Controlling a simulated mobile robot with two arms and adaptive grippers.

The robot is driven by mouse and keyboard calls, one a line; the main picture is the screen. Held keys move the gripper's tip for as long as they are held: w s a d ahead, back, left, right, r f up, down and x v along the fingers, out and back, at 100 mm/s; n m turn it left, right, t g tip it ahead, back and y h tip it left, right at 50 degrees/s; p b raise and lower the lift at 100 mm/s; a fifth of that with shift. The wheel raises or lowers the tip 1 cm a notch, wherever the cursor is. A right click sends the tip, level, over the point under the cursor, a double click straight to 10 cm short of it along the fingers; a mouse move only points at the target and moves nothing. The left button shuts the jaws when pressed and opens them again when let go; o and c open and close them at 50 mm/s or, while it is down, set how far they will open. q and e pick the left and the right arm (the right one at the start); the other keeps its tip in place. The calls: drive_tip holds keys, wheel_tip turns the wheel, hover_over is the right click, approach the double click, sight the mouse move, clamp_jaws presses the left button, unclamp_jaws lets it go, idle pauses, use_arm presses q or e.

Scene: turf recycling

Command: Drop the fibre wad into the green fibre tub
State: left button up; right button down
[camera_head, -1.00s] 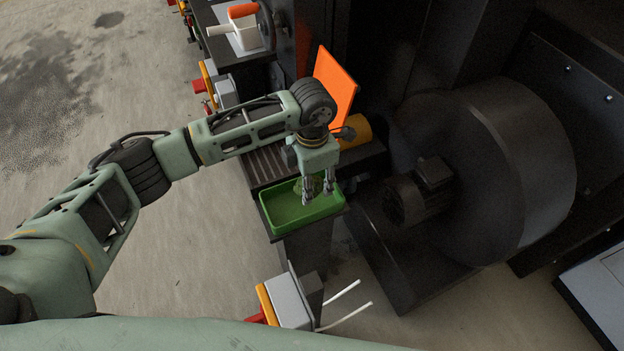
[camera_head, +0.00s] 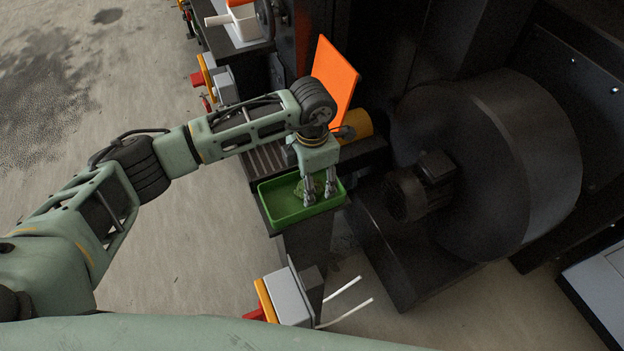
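The green fibre tub (camera_head: 275,215) is a shallow rectangular tray on a dark stand near the middle of the head view. My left gripper (camera_head: 319,195) points down over the right part of the tub, its two fingers apart with a gap between them. The fibre wad (camera_head: 299,189) is a dull green, rough lump, seen partly behind the fingers and low over or on the tub floor. The fingers hide part of it, and its contact with the tub floor is unclear. My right gripper is out of view.
A large dark drum machine (camera_head: 500,160) fills the right. A grey box with a red and yellow part (camera_head: 289,296) is in front of the tub. Open concrete floor lies at the left.

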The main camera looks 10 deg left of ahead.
use_arm(q)
drive_tip(key=shift+o, duration=0.3)
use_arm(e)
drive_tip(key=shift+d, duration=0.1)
use_arm(q)
wheel_tip(320, 180, up, 12)
idle(0.4)
idle(0.5)
